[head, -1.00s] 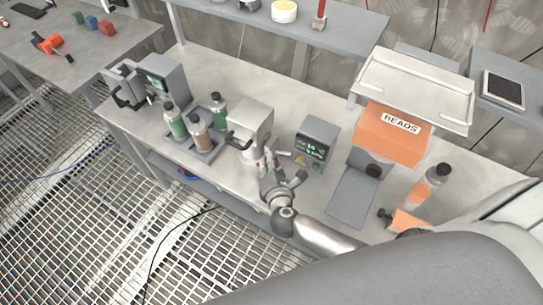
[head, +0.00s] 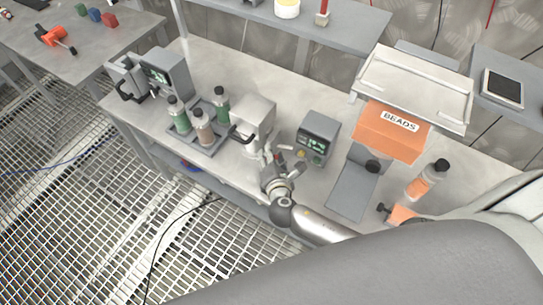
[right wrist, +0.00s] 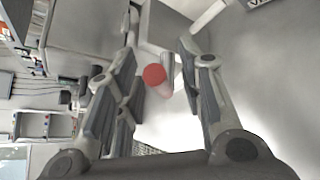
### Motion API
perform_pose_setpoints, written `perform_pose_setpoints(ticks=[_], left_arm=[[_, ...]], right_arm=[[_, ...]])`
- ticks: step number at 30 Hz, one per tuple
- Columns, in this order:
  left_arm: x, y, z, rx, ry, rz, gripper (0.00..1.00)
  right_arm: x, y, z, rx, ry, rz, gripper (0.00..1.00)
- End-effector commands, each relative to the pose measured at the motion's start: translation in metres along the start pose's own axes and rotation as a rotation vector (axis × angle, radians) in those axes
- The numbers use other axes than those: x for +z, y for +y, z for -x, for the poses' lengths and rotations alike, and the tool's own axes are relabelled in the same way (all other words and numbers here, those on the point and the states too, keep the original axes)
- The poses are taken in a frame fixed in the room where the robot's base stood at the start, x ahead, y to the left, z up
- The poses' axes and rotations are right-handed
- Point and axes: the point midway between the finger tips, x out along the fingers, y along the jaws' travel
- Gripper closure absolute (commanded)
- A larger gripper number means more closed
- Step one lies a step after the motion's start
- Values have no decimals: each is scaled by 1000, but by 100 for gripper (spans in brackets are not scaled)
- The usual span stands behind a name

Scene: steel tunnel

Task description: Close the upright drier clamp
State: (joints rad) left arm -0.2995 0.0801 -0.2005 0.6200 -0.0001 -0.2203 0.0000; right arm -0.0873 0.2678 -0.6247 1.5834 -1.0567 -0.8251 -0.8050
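A pale upright box-shaped unit (head: 254,112) with a black handle (head: 240,136) on its left stands mid-bench; I take it for the drier. My right gripper (head: 275,154) is at its front right corner. In the right wrist view the right gripper's fingers (right wrist: 158,50) are apart. A short pale rod with a red round end (right wrist: 155,76), probably the clamp lever, shows between them, with space on both sides. In the head view the gripper largely hides the clamp, and I cannot tell its position. My left gripper is not in view.
A control box with a lit screen (head: 318,136) stands close right of the gripper. A tray with capped bottles (head: 202,128) is left of the unit. An orange BEADS box (head: 390,134), a grey plate (head: 350,192) and an orange bottle (head: 425,180) stand farther right.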

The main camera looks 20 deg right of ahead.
Motion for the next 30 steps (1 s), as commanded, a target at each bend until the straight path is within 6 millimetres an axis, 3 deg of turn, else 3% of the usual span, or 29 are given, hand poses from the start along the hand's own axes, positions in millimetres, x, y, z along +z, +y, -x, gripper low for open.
perform_pose_setpoints(ticks=[7,11,24,30], left_arm=[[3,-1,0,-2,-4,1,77],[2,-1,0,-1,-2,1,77],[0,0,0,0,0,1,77],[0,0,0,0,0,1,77]], right_arm=[[0,0,1,1,0,0,65],[-1,0,13,1,2,0,65],[-1,-1,99,-1,3,-1,65],[0,0,118,0,1,0,65]])
